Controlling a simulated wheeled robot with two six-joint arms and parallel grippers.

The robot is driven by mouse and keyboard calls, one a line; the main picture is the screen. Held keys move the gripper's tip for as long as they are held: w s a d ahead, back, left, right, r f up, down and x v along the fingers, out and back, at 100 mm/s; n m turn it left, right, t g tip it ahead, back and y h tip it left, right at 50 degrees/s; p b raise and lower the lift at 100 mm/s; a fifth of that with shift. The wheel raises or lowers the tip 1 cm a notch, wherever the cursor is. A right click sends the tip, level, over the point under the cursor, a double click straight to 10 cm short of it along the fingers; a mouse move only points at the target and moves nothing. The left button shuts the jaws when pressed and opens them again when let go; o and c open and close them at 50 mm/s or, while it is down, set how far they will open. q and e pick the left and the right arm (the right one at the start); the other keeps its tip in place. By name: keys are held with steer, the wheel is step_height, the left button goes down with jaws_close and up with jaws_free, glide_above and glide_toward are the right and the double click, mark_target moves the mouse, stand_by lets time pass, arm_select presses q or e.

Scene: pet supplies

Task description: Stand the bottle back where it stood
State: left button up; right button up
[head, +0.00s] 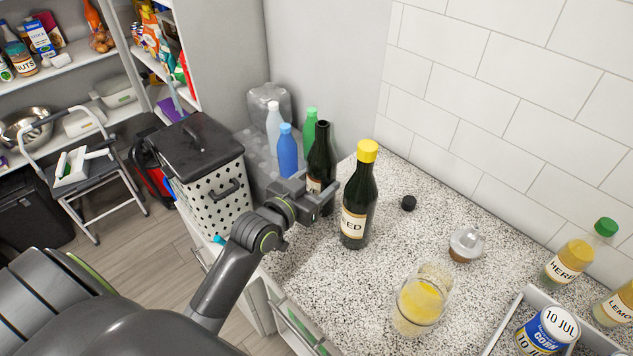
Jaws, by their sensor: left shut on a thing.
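A dark bottle with an open, uncapped top (320,152) is upright near the left end of the speckled counter (350,290). My left gripper (315,197) is shut on its lower part, around its pale label. My right gripper is not in view.
A white tray (510,318) with a can (547,332) is at lower right. Blue (287,150) and green (310,128) bottles stand behind the held bottle.

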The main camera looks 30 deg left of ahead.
arm_select(q)
steer(key=o, duration=1.1)
steer(key=shift+f, duration=0.1)
steer(key=s, duration=0.4)
steer(key=s+a+r+b, duration=0.1)
steer(key=s, duration=0.3)
steer(key=s+r, duration=0.1)
steer(key=s, duration=0.2)
steer(key=shift+s+a+b, duration=0.3)
steer(key=shift+s, duration=0.1)
